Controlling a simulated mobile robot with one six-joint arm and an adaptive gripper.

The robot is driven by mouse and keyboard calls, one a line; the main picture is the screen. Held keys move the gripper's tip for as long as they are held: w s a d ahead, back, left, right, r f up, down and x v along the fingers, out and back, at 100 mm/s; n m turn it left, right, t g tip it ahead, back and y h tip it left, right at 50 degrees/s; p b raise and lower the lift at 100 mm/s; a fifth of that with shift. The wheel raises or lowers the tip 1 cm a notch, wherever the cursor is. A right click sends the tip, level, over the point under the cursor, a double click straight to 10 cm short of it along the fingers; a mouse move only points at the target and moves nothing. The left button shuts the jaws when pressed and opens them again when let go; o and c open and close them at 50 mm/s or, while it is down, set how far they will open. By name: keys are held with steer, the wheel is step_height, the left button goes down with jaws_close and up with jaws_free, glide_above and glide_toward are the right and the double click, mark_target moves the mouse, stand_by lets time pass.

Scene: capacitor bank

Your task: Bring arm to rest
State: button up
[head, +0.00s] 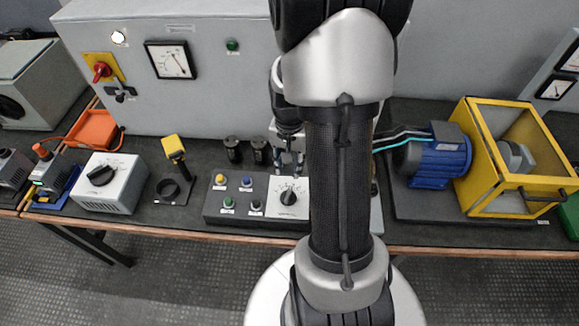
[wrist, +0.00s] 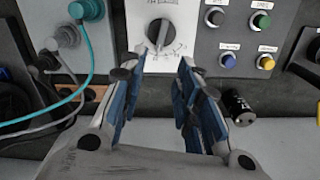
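My arm stands upright across the middle of the head view and hides part of the bench. My gripper (head: 290,162) is partly behind my arm, low in front of the grey cabinet and just behind the control panel. In the wrist view my gripper (wrist: 168,65) has its two blue-padded fingers apart, with nothing between them. Beyond the fingertips is the white dial plate with a black knob (wrist: 160,32); it also shows in the head view (head: 289,197). Whether the fingertips touch anything cannot be told.
The grey cabinet (head: 200,90) rises close behind. Two black cylinders (head: 233,150) stand left of my gripper; one shows in the wrist view (wrist: 238,106). A push-button panel (head: 238,196) lies in front. A blue motor (head: 432,160), yellow guard frame (head: 478,140) and cables (head: 400,140) are right.

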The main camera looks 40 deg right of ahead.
stand_by(0.4)
steer(key=s+a+r+n+t, duration=0.3)
steer(key=a+r+n, duration=0.5)
steer(key=a+r, duration=0.9)
steer(key=s+a+r+n+t, duration=0.1)
steer(key=s+a+r+n, duration=0.3)
steer(key=s, duration=0.2)
steer(key=shift+s+a+r+t, duration=0.3)
steer(key=shift+a, duration=0.05)
